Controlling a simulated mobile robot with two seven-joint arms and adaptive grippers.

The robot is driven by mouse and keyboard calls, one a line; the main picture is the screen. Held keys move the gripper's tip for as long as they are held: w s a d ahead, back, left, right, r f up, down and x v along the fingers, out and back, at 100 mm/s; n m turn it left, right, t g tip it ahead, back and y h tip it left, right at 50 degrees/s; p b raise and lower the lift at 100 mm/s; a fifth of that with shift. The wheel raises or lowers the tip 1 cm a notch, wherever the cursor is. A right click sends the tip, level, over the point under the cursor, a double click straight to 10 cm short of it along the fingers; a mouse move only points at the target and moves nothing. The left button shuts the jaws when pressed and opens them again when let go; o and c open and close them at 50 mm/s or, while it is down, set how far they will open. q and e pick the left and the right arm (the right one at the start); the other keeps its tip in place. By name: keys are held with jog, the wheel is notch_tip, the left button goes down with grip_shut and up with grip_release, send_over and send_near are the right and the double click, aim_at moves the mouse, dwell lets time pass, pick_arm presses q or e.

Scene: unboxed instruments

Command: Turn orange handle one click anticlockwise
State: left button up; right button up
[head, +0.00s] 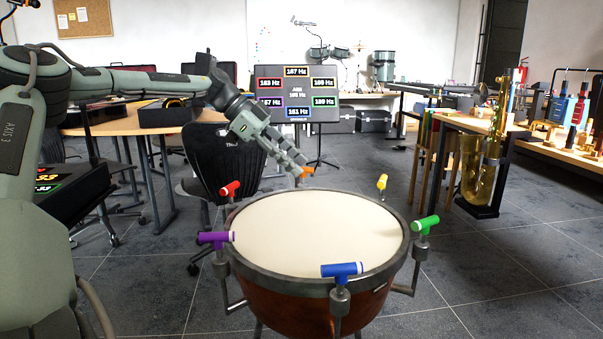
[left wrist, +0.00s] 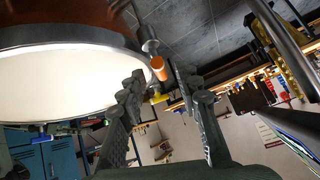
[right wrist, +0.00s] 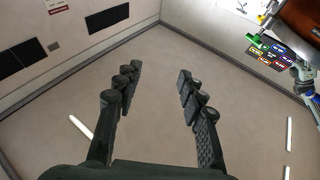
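The timpani drum (head: 318,233) has coloured T-shaped handles around its rim. The orange handle (head: 306,171) is at the far side of the rim, partly hidden by my left gripper (head: 297,161). In the left wrist view the orange handle (left wrist: 158,68) shows just ahead of and between the fingertips of the left gripper (left wrist: 160,90). Those fingers are spread and open; I cannot tell whether they touch the handle.
Red (head: 230,188), yellow (head: 382,182), green (head: 425,224), blue (head: 342,270) and purple (head: 215,237) handles stand around the rim. A screen with Hz readings (head: 297,93) stands behind the drum. A black chair (head: 222,160) is close behind left.

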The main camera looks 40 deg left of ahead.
aim_at(303, 175)
pick_arm(q)
jog(key=shift+x, duration=1.65)
jog(key=shift+c, duration=0.2)
grip_shut()
